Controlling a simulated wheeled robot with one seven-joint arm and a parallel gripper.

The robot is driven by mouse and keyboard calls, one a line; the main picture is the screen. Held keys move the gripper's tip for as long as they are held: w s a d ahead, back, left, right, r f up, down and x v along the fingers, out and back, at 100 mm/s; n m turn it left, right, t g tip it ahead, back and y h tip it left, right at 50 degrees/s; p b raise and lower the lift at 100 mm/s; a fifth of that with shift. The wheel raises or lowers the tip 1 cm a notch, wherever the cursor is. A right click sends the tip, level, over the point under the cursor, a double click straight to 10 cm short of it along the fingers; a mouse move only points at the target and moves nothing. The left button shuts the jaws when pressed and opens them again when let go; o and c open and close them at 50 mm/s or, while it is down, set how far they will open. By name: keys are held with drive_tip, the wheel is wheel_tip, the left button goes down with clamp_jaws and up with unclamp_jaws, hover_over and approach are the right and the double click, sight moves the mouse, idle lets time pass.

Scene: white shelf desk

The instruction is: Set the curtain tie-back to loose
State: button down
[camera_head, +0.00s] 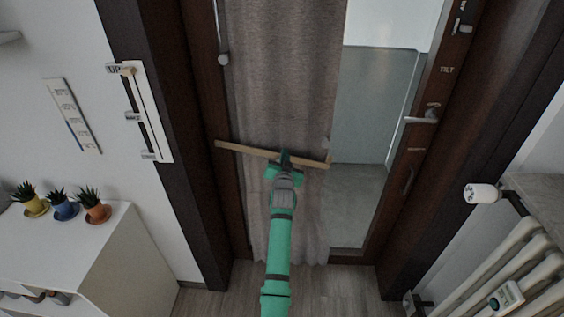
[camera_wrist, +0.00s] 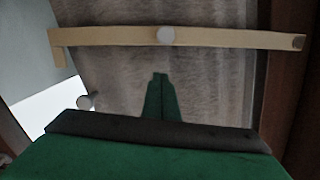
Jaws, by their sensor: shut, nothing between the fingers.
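A second small round knob (camera_wrist: 87,101) shows below the left part of the bar. My gripper (camera_head: 286,156) is in front of the bar's middle in the head view. In the wrist view its fingers (camera_wrist: 160,76) are together and empty, tips below the bar. I cannot tell whether they touch the curtain.
The dark door frame holds a door handle (camera_head: 423,117) at right. A slider panel (camera_head: 146,110) is on the left wall. A white cabinet (camera_head: 75,250) with potted plants stands at left.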

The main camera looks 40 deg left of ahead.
drive_tip(key=f, duration=0.1)
drive_tip(key=a+f, duration=0.1)
drive_tip(key=f, duration=0.1)
drive_tip(key=shift+s+f, duration=0.15)
